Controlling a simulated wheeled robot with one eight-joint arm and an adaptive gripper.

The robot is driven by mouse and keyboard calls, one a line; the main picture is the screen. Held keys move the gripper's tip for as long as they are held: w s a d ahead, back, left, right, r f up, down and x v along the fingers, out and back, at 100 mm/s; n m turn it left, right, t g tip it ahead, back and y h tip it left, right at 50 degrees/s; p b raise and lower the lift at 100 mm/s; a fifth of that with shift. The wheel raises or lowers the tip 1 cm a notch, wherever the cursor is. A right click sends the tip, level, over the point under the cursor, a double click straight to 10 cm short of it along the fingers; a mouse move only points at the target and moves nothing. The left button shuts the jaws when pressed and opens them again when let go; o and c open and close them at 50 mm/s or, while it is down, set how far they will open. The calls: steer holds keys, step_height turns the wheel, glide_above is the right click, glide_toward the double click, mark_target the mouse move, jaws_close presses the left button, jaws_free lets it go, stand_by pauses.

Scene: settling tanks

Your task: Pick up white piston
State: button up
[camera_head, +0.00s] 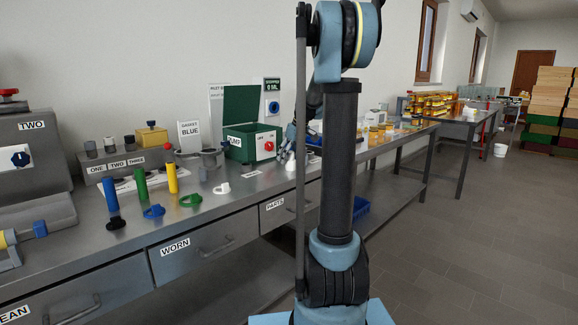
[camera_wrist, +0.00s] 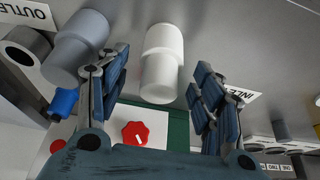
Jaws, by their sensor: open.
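The white piston (camera_wrist: 163,60) is a stepped white cylinder on the steel bench. In the wrist view it lies between the two blue-grey fingers of my gripper (camera_wrist: 160,78). The fingers are spread, with a visible gap on each side of it, so I hold nothing. In the head view my gripper (camera_head: 293,138) is by the right side of the green pump box (camera_head: 240,124), partly hidden by my arm.
A grey piston (camera_wrist: 77,46) stands just left of the white one in the wrist view, close to the left finger. The pump's red knob (camera_wrist: 135,133) shows below. Blue, green and yellow cylinders (camera_head: 141,182) stand farther left on the bench.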

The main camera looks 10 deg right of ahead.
mark_target(288, 161)
steer(key=shift+x, duration=1.55)
steer(key=shift+d, duration=0.1)
steer(key=c, duration=1.2)
steer(key=shift+r, duration=0.1)
